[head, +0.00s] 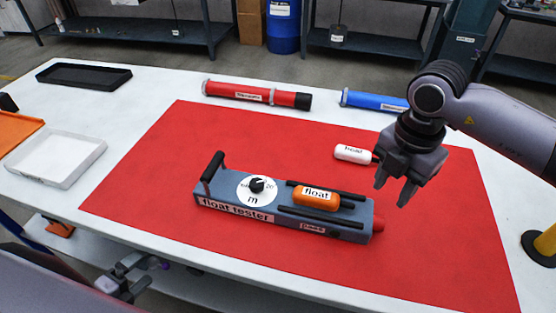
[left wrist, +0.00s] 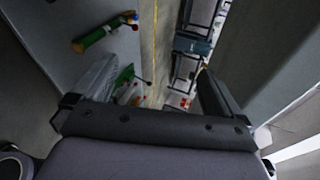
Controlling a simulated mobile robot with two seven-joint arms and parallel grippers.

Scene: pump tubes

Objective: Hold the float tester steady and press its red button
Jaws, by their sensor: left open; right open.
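The float tester (head: 240,209) is a grey-blue block lying on the red mat (head: 150,180), with a black upright handle at its left end and a white dial. An orange float (head: 316,198) lies between black rails on its top. Its red button (head: 378,226) sticks out at the right end. My right gripper (head: 393,197) is open and empty, pointing down above the mat, behind and a little right of the button, apart from the tester. My left gripper (head: 128,272) is low at the near left by the table's edge; it is open and empty in the left wrist view (left wrist: 158,70).
A white float (head: 354,153) lies on the mat behind the tester. A red tube (head: 250,93) and a blue tube (head: 372,101) lie at the back. A black tray (head: 84,76) and a white tray (head: 55,160) stand at left. The mat left of the tester is clear.

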